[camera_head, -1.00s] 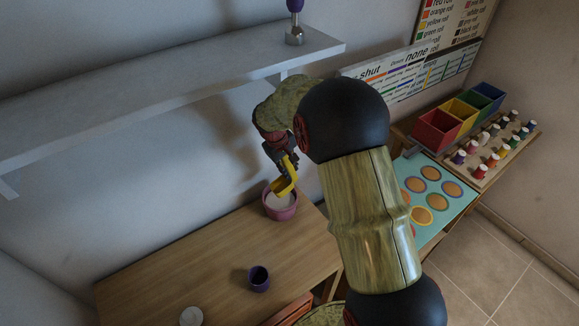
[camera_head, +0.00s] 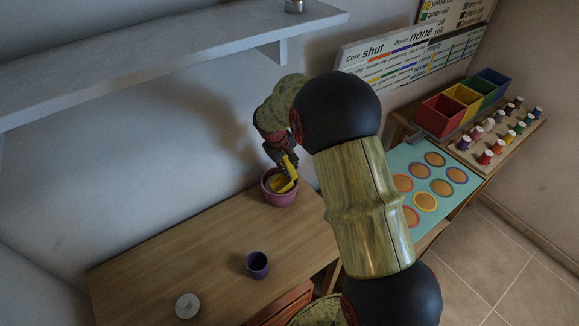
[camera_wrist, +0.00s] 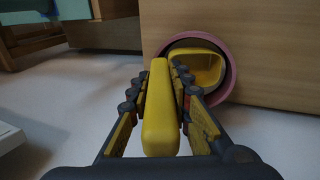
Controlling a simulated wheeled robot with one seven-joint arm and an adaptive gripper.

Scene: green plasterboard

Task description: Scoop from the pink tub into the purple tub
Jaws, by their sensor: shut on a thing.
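The pink tub (camera_head: 279,198) stands at the back right of the wooden table, by the wall. My gripper (camera_head: 289,165) is above it, shut on the handle of a yellow scoop (camera_head: 283,184). In the wrist view the handle (camera_wrist: 160,110) runs between the fingers of my gripper (camera_wrist: 163,85). The scoop's bowl (camera_wrist: 197,68) shows inside the pink rim (camera_wrist: 233,75). Whether the bowl holds anything is not clear. The purple tub (camera_head: 257,264) stands upright nearer the front of the table, with a dark inside.
A white round object (camera_head: 187,306) lies on the table (camera_head: 185,245), left of the purple tub. A grey wall shelf (camera_head: 150,70) is above. Coloured bins (camera_head: 441,115), a spool rack (camera_head: 500,132) and a teal board (camera_head: 428,178) are at right. The table's left part is clear.

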